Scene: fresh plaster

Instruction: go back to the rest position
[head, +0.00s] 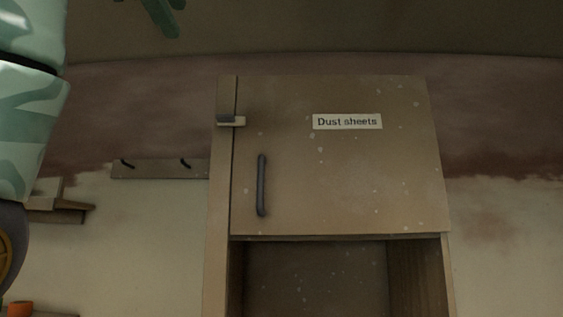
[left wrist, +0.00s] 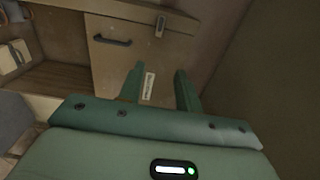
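My left arm runs along the left edge of the head view. Green fingers of my left gripper (head: 165,16) show at the top of that view, clear of the cabinet. In the left wrist view the two fingers of the left gripper (left wrist: 158,75) stand apart with nothing held between them. The cabinet door beyond, with its "Dust sheets" label (left wrist: 148,86), shows through the gap. My right gripper is in neither view.
A tall cabinet with a shut door (head: 340,180) stands ahead, with a dark handle (head: 262,185), a latch (head: 231,121) and an open compartment below (head: 315,280). A hook rail (head: 158,169) and a small shelf (head: 58,212) are on the wall to the left.

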